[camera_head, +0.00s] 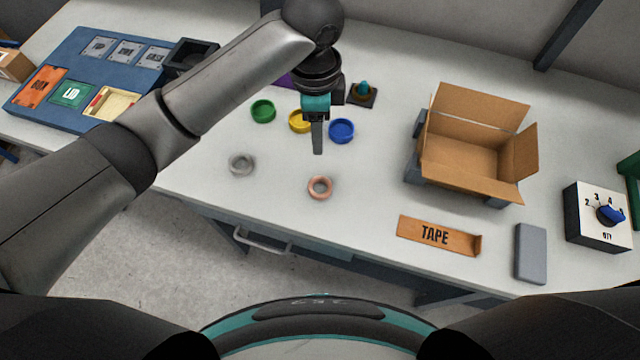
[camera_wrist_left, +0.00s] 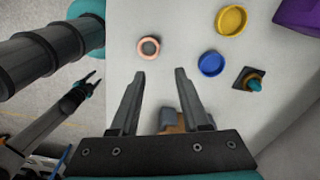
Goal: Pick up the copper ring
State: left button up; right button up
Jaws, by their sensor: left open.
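The copper ring (camera_head: 311,189) lies flat on the white table near its front edge, in the head view. It also shows in the left wrist view (camera_wrist_left: 140,48), beyond the fingertips and slightly left of the gap between them. My left gripper (camera_head: 317,151) points down above the table, behind the ring in the head view and apart from it. In the left wrist view its two fingers (camera_wrist_left: 161,74) are spread with nothing between them. My right gripper (camera_wrist_left: 91,82) shows small at the left of the wrist view, away from the ring; its jaws are too small to judge.
A grey ring (camera_head: 233,165) lies left of the copper one. Green (camera_head: 263,111), yellow (camera_head: 299,122) and blue (camera_head: 341,131) round pieces lie behind. An open cardboard box (camera_head: 455,150) stands right, with a TAPE piece (camera_head: 436,235) in front. The table around the copper ring is clear.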

pick_arm(q)
jog(key=b, duration=0.2)
send_over(320, 177)
jog(key=f, duration=0.9)
jog(key=shift+w+a+f, duration=0.25)
jog(key=shift+a+f, duration=0.05)
jog(key=shift+a, duration=0.05)
jog(key=shift+s+d+f+b, duration=0.1)
jog(key=shift+f+b, duration=0.05)
jog(key=shift+f, duration=0.75)
jog(key=shift+s+d+f+b, duration=0.1)
jog(key=shift+d+f+b, duration=0.05)
jog(key=shift+f, duration=0.7)
jog(key=shift+s+d+f+b, duration=0.1)
jog(key=shift+f+b, duration=0.05)
jog(key=shift+f, duration=0.75)
grip_shut()
